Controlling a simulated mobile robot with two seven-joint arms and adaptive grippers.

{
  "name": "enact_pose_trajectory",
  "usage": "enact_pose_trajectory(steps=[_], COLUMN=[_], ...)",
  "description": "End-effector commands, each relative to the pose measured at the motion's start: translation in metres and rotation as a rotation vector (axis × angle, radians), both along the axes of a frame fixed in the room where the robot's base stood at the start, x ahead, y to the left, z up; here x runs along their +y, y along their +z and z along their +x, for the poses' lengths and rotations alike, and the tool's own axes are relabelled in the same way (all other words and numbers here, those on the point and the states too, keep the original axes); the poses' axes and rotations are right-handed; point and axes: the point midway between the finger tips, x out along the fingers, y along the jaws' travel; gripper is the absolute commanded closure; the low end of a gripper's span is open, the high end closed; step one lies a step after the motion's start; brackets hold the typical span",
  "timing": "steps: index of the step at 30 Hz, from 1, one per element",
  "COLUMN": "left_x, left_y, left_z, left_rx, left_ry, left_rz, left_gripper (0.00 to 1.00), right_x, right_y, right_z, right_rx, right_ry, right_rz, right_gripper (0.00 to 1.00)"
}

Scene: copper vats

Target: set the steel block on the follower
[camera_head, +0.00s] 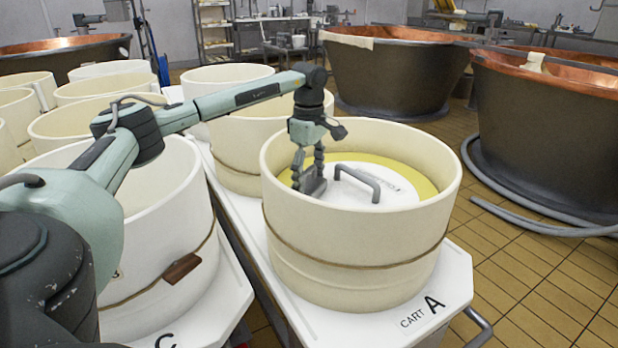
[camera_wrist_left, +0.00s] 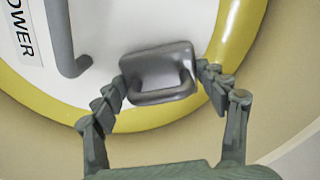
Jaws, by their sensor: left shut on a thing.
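The steel block (camera_head: 316,186) is a small grey block with its own loop handle. My left gripper (camera_head: 308,168) reaches down into the cream mould ring (camera_head: 360,254) on cart A and is shut on the block. In the left wrist view, the two fingers (camera_wrist_left: 162,88) flank the steel block (camera_wrist_left: 157,68). The follower (camera_head: 385,190) is a white disc with a grey bar handle, inside the ring. The block is at the follower's left side; whether it touches the disc I cannot tell. In the wrist view, the follower (camera_wrist_left: 95,92) lies beneath the block. My right gripper is not in view.
The follower's bar handle (camera_head: 362,182) stands just right of the block. Yellow (camera_head: 425,187) shows around the disc, inside the tall ring wall. Other cream rings stand on cart C (camera_head: 215,308) at left and behind. Copper vats (camera_head: 395,75) stand at the back and right.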

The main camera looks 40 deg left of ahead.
Motion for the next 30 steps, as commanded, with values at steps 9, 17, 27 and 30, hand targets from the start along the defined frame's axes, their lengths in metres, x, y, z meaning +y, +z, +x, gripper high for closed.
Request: enact_pose_trajectory(steps=[9,17,27,30], left_x=[-0.0002,0.0,0.0,0.0], left_y=[0.0002,-0.0004,-0.0051,-0.0022], left_z=[0.0013,0.0009,-0.001,-0.0004], left_rx=[-0.007,-0.004,0.004,0.002], left_ry=[0.0,0.0,0.0,0.0], left_rz=[-0.001,-0.001,0.001,0.0], left_gripper=[0.87,0.11,0.03,0.03], right_x=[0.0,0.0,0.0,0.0], right_y=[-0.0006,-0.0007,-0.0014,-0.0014], right_z=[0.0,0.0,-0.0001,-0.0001], right_rx=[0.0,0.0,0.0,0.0], right_ry=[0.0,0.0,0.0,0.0], right_rz=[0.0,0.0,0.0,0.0], right_gripper=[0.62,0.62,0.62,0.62])
